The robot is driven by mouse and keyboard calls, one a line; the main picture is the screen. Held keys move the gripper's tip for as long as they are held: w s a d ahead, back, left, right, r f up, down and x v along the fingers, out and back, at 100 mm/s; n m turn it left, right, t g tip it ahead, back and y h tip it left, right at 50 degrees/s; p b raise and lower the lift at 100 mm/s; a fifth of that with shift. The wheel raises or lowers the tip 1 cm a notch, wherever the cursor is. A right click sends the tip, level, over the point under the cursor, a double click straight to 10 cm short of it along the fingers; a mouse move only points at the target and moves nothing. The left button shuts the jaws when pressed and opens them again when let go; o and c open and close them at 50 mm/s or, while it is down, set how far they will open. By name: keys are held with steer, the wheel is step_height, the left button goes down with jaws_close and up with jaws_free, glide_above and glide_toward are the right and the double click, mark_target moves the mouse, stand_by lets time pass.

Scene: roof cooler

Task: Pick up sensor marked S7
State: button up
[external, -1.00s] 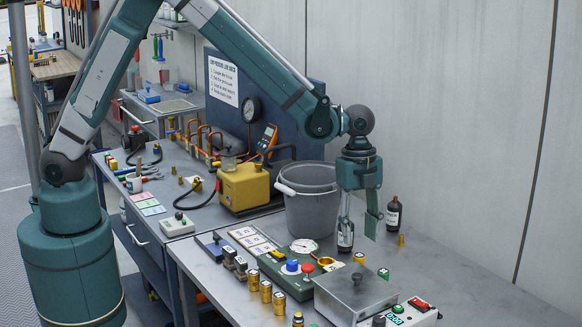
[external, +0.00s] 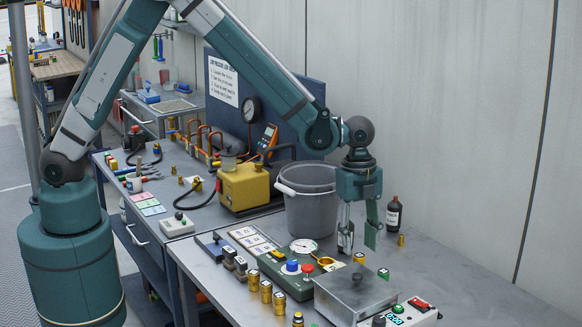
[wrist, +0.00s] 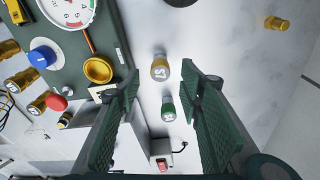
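A brass sensor with a pale top (wrist: 160,71) stands on the metal bench; its mark appears upside down and seems to read S7. It also shows in the external view as the small brass piece (external: 359,257) beneath my fingers. My gripper (external: 359,243) is open, pointing down above the bench. In the wrist view the gripper (wrist: 162,80) has its two green finger pads apart, with the sensor in line with the gap and nothing held. A green-topped sensor (wrist: 168,110) stands close by, also in line with the gap; its mark is too small to read.
A green panel (external: 285,278) with gauge, knobs and a brass cup stands left of the sensor. A metal box (external: 350,292) is in front, a grey bucket (external: 310,205) behind. A dark bottle (external: 394,213) and a brass fitting (external: 401,240) stand to the right. Several brass sensors (external: 266,291) are front left.

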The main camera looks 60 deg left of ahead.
mark_target(359, 255)
steer(key=shift+d+f, duration=0.15)
steer(key=shift+f, duration=1.1)
steer(key=shift+d+f, duration=0.1)
steer(key=shift+f, duration=1.1)
steer(key=c, duration=1)
